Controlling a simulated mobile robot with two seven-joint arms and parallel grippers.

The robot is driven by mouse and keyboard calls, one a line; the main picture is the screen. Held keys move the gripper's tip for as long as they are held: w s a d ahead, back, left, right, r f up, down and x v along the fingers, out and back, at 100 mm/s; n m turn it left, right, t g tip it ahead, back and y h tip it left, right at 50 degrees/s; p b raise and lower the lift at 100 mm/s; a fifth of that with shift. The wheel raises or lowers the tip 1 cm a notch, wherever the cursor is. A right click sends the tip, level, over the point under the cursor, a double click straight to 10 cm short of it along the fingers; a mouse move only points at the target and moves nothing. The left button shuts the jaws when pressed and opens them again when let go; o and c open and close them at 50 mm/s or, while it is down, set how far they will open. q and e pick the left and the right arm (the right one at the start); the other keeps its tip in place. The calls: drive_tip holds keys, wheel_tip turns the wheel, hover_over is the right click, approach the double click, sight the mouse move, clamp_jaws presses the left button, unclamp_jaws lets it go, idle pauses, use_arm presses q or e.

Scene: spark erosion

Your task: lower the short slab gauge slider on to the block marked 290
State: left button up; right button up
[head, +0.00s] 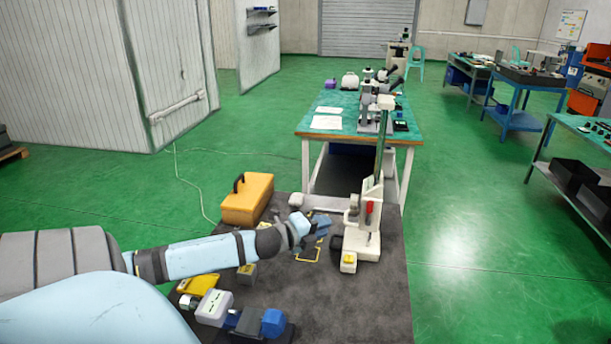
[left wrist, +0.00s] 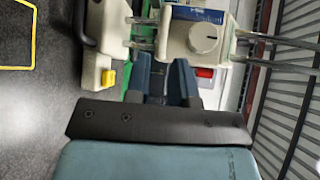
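The slab gauge (head: 368,240) is a cream stand with a tall column, right of centre on the dark table in the head view. Its cream slider (left wrist: 203,38) with a round knob sits on bright rods in the left wrist view. A red part shows beside it. My left gripper (head: 323,224) is just left of the stand in the head view. Its two blue fingers (left wrist: 162,82) stand apart, with no clear object held between them; contact with the stand cannot be told. No 290 marking is readable. My right gripper is out of view.
An orange case (head: 247,198) stands at the table's back left. A small block with a yellow top (head: 247,272), a white box (head: 214,306) and a blue device (head: 273,322) lie nearer. A yellow outline (head: 309,257) marks the tabletop. The front right is clear.

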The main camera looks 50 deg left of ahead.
use_arm(q)
drive_tip(key=shift+s+a+r, duration=0.1)
drive_tip(key=shift+s+r, duration=0.15)
drive_tip(key=shift+s, duration=1)
drive_tip(key=shift+s+a+r, duration=0.1)
drive_tip(key=shift+s+r, duration=0.1)
drive_tip(key=shift+s, duration=1.05)
